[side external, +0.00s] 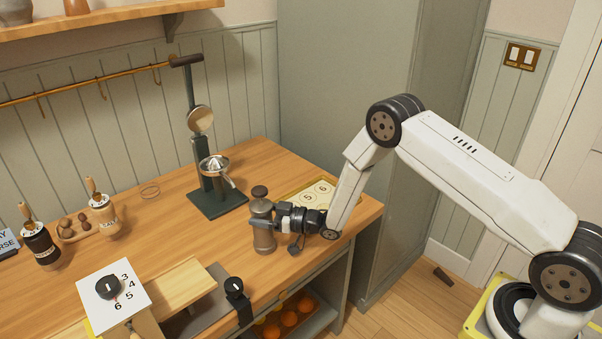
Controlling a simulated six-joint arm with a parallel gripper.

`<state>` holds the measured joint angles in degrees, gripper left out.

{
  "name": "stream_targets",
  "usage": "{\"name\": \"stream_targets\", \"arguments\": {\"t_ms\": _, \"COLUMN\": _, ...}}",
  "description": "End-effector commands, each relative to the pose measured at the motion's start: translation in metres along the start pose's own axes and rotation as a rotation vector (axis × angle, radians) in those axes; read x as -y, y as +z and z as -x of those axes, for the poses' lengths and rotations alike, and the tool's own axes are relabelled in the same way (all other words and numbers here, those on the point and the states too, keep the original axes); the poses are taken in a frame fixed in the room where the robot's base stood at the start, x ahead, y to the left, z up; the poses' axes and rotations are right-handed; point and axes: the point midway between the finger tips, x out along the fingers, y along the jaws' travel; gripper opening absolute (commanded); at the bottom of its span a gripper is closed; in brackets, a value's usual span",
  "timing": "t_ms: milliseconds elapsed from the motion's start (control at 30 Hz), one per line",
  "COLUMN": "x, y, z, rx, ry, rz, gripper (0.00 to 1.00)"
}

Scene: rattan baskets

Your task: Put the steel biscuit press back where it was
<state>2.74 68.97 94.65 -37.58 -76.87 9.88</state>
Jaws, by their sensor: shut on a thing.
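The steel biscuit press (262,237) is a grey-brown metal cylinder with a dark round knob on top. It stands upright near the right-hand part of the wooden counter. My gripper (275,217) reaches in from the right, level and low, and is shut on the press's body. The fingertips are small and partly hidden against the press. I cannot tell whether its base touches the counter. A pale yellow board (292,191) with circles numbered 5 and 6 lies just behind my gripper, partly hidden by my arm.
A tall lever juicer (218,205) stands behind left of the press. A white numbered dial panel (113,288) and a black knob (234,288) are in front. The wooden counter (150,245) is clear mid-left.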

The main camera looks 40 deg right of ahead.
Motion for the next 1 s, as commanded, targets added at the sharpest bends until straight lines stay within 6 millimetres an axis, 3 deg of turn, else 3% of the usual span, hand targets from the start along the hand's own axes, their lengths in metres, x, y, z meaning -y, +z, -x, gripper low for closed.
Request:
{"name": "stream_targets", "arguments": {"t_ms": 367, "x": -0.001, "y": 0.001, "z": -0.001, "rx": -0.005, "ry": 0.0, "rz": 0.002, "gripper": 0.0}}
{"name": "stream_targets", "arguments": {"t_ms": 400, "x": 0.0, "y": 0.003, "z": 0.0, "rx": -0.001, "ry": 0.0, "rz": 0.0, "gripper": 0.9}}
{"name": "stream_targets", "arguments": {"t_ms": 433, "x": 0.0, "y": 0.003, "z": 0.0, "rx": -0.001, "ry": 0.0, "rz": 0.0, "gripper": 0.99}}
{"name": "stream_targets", "arguments": {"t_ms": 867, "x": 0.0, "y": -0.001, "z": 0.0, "rx": -0.001, "ry": 0.0, "rz": 0.0, "gripper": 1.0}}
{"name": "stream_targets", "arguments": {"t_ms": 1000, "x": -0.001, "y": 0.0, "z": 0.01, "rx": 0.0, "ry": 0.001, "rz": -0.001, "gripper": 1.0}}
